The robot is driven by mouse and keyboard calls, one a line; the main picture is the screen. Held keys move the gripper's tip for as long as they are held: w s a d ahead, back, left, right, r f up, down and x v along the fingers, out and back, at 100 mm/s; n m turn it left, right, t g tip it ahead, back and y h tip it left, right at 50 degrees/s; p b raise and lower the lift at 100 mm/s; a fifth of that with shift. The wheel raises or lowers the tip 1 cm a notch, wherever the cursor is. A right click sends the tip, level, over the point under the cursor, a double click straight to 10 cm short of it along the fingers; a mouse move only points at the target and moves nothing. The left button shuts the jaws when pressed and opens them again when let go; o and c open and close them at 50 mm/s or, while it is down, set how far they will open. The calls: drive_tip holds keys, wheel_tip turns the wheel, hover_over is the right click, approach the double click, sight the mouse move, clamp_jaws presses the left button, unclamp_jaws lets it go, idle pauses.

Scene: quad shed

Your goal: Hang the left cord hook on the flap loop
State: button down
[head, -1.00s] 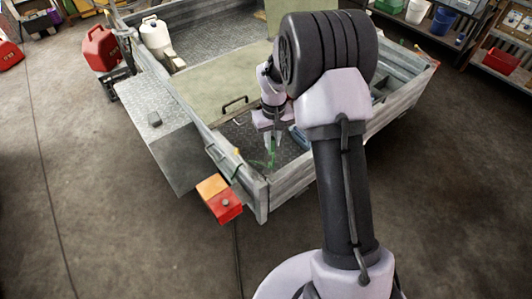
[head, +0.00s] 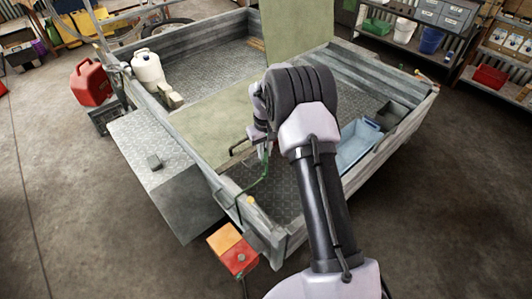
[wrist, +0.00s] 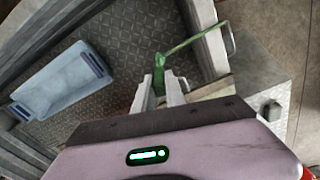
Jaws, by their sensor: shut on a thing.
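My gripper (wrist: 160,88) is shut on the green hook (wrist: 159,62) of the left cord, which shows between its fingertips in the wrist view. The green cord (wrist: 192,41) runs from the hook to the trailer's side wall; it also shows in the head view (head: 262,183), hanging in a curve. The flap is a pale green board (head: 205,112) lying across the trailer bed. A dark loop (head: 238,146) stands at its near edge, just left of my gripper in the head view. My arm partly hides the gripper, and I cannot tell whether the hook touches the loop.
A blue tray (head: 357,147) lies on the trailer bed to the right. A second green board (head: 290,30) stands upright at the back. A white jug (head: 147,68) and a red can (head: 90,83) are at the left. A red and orange box (head: 234,251) is at the near corner.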

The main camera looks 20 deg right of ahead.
drive_tip(key=shift+w+a+f, duration=0.15)
drive_tip(key=shift+w+f, duration=0.5)
drive_tip(key=shift+w, duration=0.1)
drive_tip(key=shift+w+a, duration=0.2)
drive_tip(key=shift+w, duration=2.15)
drive_tip(key=shift+f+b, duration=1)
drive_tip(key=shift+f, duration=0.95)
drive_tip(key=c, duration=0.8)
unclamp_jaws()
drive_tip(key=shift+c, duration=0.2)
wheel_tip(320, 180, up, 9)
drive_tip(key=p, duration=0.6)
